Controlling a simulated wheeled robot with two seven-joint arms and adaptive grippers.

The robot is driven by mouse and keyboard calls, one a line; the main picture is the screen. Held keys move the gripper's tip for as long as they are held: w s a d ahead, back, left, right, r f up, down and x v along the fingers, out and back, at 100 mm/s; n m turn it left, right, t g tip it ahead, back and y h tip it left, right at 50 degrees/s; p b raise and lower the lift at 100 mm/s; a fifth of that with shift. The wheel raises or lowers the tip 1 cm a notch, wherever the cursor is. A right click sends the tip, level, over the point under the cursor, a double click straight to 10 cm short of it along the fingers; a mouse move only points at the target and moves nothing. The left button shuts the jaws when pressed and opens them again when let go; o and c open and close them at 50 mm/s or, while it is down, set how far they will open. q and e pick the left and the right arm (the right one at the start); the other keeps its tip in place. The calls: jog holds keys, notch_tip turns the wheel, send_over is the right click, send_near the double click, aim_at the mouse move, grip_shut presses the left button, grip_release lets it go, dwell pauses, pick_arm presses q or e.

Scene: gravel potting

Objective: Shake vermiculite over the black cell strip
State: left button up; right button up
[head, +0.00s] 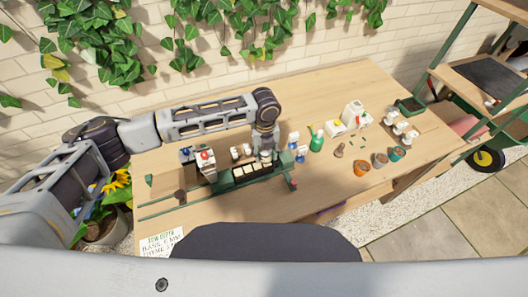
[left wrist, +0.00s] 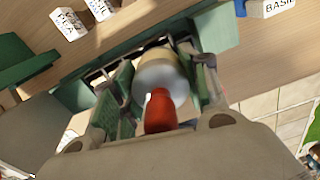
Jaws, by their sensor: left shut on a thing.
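The black cell strip (head: 236,174), with pale-filled cells, sits in a green frame on the table in the head view. My left gripper (head: 266,152) is over the strip's right part, shut on a small shaker. In the left wrist view my left gripper (left wrist: 160,88) has its fingers on both sides of the shaker (left wrist: 158,72), which shows a silvery round end and a tan body. A red piece (left wrist: 160,112) stands in front of that end. The shaker hides part of the strip. I cannot see any grains falling. My right gripper is not in view.
A device with a red top (head: 205,158) stands left of the strip. A green spray bottle (head: 317,138), white boxes and several small pots (head: 361,168) stand to the right. A lettered card (head: 161,243) lies at the front left. The table's front right is clear.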

pick_arm(q)
jog(key=shift+w+d, duration=0.35)
jog(key=shift+d, duration=0.55)
jog(key=shift+a+r, duration=0.1)
jog(key=shift+r+p, duration=2.3)
jog(key=shift+r, duration=0.15)
